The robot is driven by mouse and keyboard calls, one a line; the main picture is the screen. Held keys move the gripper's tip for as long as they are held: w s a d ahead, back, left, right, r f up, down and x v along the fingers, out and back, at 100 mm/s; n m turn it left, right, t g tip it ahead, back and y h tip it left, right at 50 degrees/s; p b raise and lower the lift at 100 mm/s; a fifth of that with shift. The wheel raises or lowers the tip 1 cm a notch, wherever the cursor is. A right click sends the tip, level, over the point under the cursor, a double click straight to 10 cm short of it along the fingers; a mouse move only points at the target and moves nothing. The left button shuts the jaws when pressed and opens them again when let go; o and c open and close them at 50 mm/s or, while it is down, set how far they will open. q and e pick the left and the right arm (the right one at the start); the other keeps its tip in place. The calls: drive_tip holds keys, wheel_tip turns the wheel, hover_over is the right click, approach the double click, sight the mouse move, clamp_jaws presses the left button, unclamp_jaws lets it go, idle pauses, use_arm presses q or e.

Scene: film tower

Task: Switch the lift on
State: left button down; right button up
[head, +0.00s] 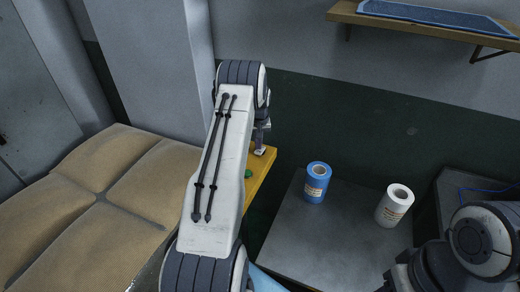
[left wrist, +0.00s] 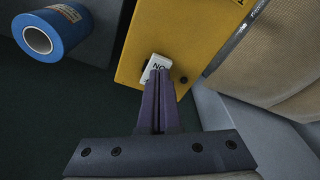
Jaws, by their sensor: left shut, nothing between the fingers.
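A yellow box (head: 262,172) stands beyond my left arm in the head view, with a green button (head: 249,173) on its face. The box also fills the upper middle of the left wrist view (left wrist: 200,30). There a white tag or switch plate (left wrist: 154,64) reads "NO", its rest covered by my fingers. A small dark round part (left wrist: 184,79) sits beside it. My left gripper (left wrist: 159,82) is shut and empty, its purple fingertips over the lower part of the plate; I cannot tell if they touch. In the head view the left gripper (head: 262,146) is partly behind my arm.
A blue roll (head: 317,184) and a white roll (head: 394,207) stand on a grey surface (head: 335,225) to the right. Tan padded cushions (head: 75,225) lie at left. A wall shelf (head: 420,27) holds a blue tray (head: 435,15).

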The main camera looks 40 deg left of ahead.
sight(259, 152)
use_arm(q)
drive_tip(key=shift+f+b, duration=0.55)
drive_tip(key=shift+f, duration=0.3)
idle(0.3)
drive_tip(key=shift+r+p, duration=2.1)
drive_tip(key=shift+r, duration=1.5)
